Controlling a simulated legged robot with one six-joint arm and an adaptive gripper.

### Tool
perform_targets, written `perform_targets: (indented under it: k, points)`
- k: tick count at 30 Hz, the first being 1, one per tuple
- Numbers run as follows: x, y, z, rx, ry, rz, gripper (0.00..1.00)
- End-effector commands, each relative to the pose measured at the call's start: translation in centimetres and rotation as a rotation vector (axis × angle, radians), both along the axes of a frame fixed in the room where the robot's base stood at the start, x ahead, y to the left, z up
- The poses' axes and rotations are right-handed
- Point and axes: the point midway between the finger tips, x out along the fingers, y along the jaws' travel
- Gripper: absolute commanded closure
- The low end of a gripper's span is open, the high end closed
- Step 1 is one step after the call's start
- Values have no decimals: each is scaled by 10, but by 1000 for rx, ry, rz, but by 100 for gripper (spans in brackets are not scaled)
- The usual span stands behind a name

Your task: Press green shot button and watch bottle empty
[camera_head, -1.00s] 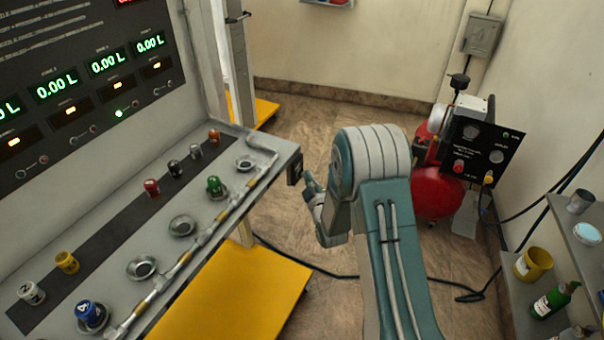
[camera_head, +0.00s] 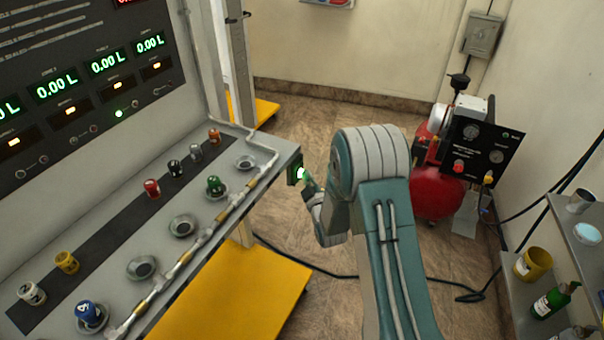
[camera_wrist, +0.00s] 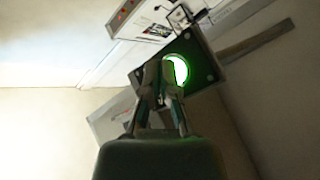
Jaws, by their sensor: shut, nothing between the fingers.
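The green shot button (camera_head: 301,174) glows bright green on a small dark box at the right end of the grey console. In the wrist view the lit button (camera_wrist: 179,70) is a bright disc on the dark box, partly covered by my fingers. My gripper (camera_head: 309,184) is shut and empty, its tips at the button; I cannot tell whether they touch it. It also shows in the wrist view (camera_wrist: 159,72).
The console (camera_head: 110,230) holds several coloured bottles, empty round holders and a pipe along its edge. Its displays (camera_head: 108,62) read 0.00 L. A red compressor (camera_head: 436,190) stands at the right, near a shelf (camera_head: 560,215). Floor between is open, with a cable across it.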

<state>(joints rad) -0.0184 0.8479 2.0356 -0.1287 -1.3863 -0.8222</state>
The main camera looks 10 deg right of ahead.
Motion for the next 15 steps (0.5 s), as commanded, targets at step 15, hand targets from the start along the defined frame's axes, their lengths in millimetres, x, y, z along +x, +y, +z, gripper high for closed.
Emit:
perform_targets:
  k: [15]
  points:
    - [-7,-10,0,0,0,0,100]
